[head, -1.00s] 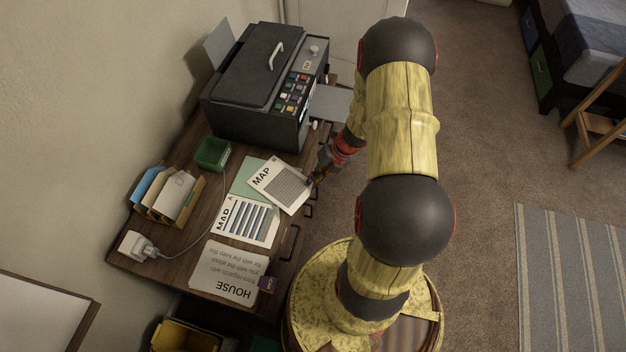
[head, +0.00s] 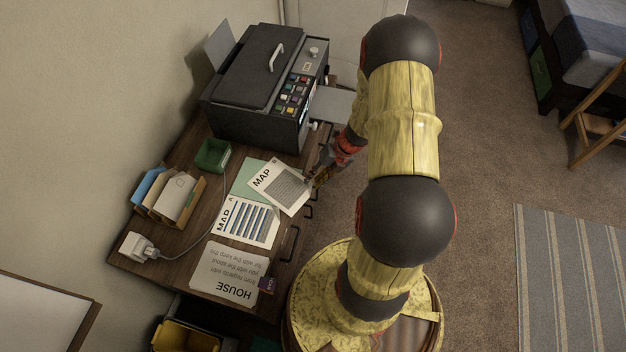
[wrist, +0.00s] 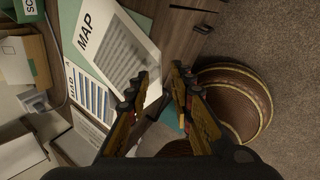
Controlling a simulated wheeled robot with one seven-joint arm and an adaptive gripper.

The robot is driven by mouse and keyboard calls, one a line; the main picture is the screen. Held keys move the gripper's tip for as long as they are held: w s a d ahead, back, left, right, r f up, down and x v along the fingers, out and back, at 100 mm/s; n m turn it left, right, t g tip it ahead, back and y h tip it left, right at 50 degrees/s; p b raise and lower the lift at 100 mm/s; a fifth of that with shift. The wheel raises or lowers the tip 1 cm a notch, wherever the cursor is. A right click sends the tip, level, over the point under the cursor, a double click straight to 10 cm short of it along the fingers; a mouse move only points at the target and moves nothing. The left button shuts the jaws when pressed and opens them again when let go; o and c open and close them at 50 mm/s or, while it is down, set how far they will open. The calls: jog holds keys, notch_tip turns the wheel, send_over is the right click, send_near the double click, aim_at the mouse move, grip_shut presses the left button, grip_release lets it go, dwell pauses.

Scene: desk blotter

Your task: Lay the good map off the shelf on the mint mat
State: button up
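A white map sheet headed MAP with a grey block (head: 279,187) lies flat, tilted, over the mint mat (head: 243,183), which shows at its upper left. In the wrist view this map (wrist: 115,50) has its near corner beside my left finger. A second MAP sheet with blue bars (head: 247,223) lies just below, partly overlapping the mat. I cannot tell from the pictures which is the good map. My gripper (head: 319,178) is at the desk's right edge beside the grey-block map.
A HOUSE sheet (head: 229,272) lies at the desk's front. A green tray (head: 213,154), a sorter with envelopes (head: 170,193) and a white plug with cord (head: 138,246) stand at the left. A large dark printer (head: 262,85) fills the back. Drawer handles (head: 290,243) line the right side.

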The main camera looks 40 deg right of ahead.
jog(key=p+v, duration=0.4)
jog(key=v, duration=0.6)
jog(key=w+a+r+n+h, duration=0.1)
jog(key=w+a+r+n, duration=0.1)
jog(key=a+r+n, duration=0.6)
jog(key=w+a+r+n+h, duration=0.1)
jog(key=a+r+n, duration=0.2)
jog(key=r+n, duration=0.9)
jog(key=s+a+r+n+t+h, duration=0.1)
jog(key=s+a+r+n, duration=0.4)
jog(key=r+n, duration=0.3)
jog(key=s+a+r+n+t+h, duration=0.1)
jog(key=s+a+r+n, duration=0.5)
jog(key=n, duration=0.8)
notch_tip(320, 180, up, 3)
jog(key=shift+s+a+f+n+h, duration=0.1)
jog(key=shift+s+a+n+h, duration=0.1)
jog(key=shift+a+n+h, duration=0.3)
